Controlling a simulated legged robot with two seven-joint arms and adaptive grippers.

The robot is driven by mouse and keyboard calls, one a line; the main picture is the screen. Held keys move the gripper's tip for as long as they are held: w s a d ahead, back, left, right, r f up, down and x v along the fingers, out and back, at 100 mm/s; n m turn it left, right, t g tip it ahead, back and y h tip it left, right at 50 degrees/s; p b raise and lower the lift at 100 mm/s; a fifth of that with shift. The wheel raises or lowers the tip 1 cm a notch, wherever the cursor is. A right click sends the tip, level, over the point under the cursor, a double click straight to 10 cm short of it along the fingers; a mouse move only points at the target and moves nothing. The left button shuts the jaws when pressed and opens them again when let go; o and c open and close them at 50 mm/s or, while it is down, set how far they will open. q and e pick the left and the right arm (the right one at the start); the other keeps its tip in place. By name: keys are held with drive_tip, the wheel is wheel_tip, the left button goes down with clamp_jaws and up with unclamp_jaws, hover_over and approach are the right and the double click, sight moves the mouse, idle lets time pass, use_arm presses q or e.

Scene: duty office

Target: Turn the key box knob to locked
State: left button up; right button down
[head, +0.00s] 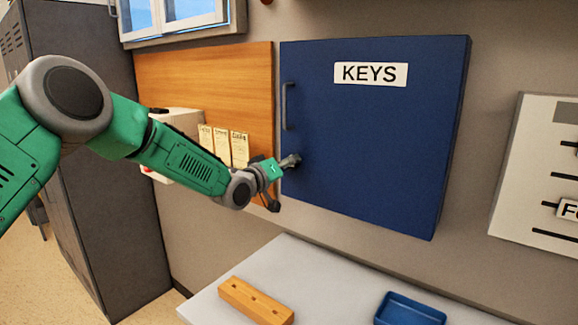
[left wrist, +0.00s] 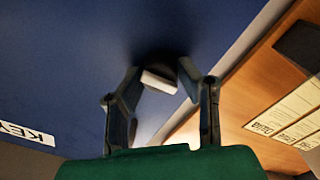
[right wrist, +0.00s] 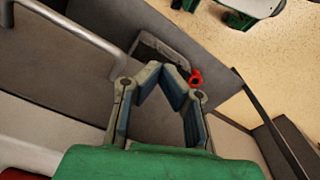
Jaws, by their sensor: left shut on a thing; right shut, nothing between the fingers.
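The key box (head: 380,150) is a dark blue wall cabinet with a KEYS label (head: 371,74) and a bar handle on its left edge. In the left wrist view its blue door (left wrist: 60,65) fills the left side. My left gripper (head: 291,161) is at the door's lower left, below the handle. The left wrist view shows its fingers (left wrist: 160,75) closed around the dark round knob (left wrist: 159,64), which has a pale grip bar (left wrist: 159,82), slightly tilted. In the head view the gripper mostly hides the knob. My right gripper (right wrist: 166,72) is shut and empty, away from the box.
A wooden board (head: 220,80) with paper tags hangs left of the box. Below are a shelf with a wooden block (head: 256,301) and a blue tray (head: 410,310). A grey locker (head: 95,130) stands left. A red part (right wrist: 195,78) shows near my right fingers.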

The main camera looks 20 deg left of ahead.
use_arm(q)
drive_tip(key=shift+s+f, duration=0.1)
drive_tip(key=shift+f, duration=0.45)
drive_tip(key=o, duration=1.1)
drive_tip(key=shift+o, duration=0.2)
drive_tip(key=shift+w+r, duration=0.2)
drive_tip(key=shift+w, duration=0.05)
drive_tip(key=shift+s+r, duration=0.1)
drive_tip(key=shift+s, duration=0.05)
drive_tip(key=v, duration=1.1)
drive_tip(key=shift+s+a+f, duration=0.2)
drive_tip(key=shift+s, duration=0.05)
